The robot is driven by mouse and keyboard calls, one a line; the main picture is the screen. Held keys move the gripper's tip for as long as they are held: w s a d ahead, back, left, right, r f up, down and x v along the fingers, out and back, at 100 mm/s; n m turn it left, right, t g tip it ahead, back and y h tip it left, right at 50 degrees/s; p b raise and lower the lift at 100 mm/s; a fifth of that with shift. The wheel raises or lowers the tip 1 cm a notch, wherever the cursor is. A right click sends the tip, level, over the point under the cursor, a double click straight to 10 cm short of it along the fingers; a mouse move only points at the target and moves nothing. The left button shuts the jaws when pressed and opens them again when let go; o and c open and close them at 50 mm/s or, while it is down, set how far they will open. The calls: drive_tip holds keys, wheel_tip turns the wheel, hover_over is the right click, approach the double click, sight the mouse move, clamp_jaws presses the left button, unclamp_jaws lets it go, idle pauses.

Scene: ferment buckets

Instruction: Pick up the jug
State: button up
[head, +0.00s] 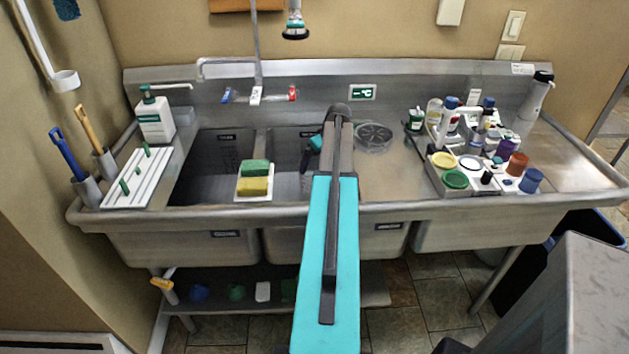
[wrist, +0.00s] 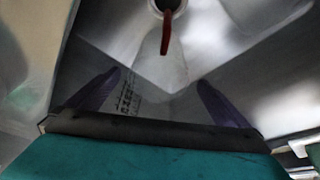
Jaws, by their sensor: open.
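In the head view my arm covers part of the right basin (head: 290,150) and hides the fingers. A pale, blurred greenish shape (wrist: 25,95) lies at the left of the wrist view; I cannot tell what it is.
A white pump bottle (head: 155,118) and a white ribbed rack (head: 138,178) stand left of the basins. Green and yellow sponges (head: 254,186) sit on the divider. Several bottles and a tray of coloured lids (head: 455,180) crowd the right drainboard. A faucet (head: 256,95) stands behind.

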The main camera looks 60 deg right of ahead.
sight(314, 169)
drive_tip(key=shift+w+f, duration=0.25)
drive_tip(key=shift+f, duration=0.4)
drive_tip(key=shift+p+x, duration=1)
drive_tip(key=shift+x, duration=1.6)
drive_tip(key=shift+w+d+r, duration=0.1)
drive_tip(key=shift+c, duration=0.3)
drive_tip(key=c, duration=1.2)
drive_tip(key=shift+c, duration=0.2)
drive_tip(key=shift+r, duration=0.1)
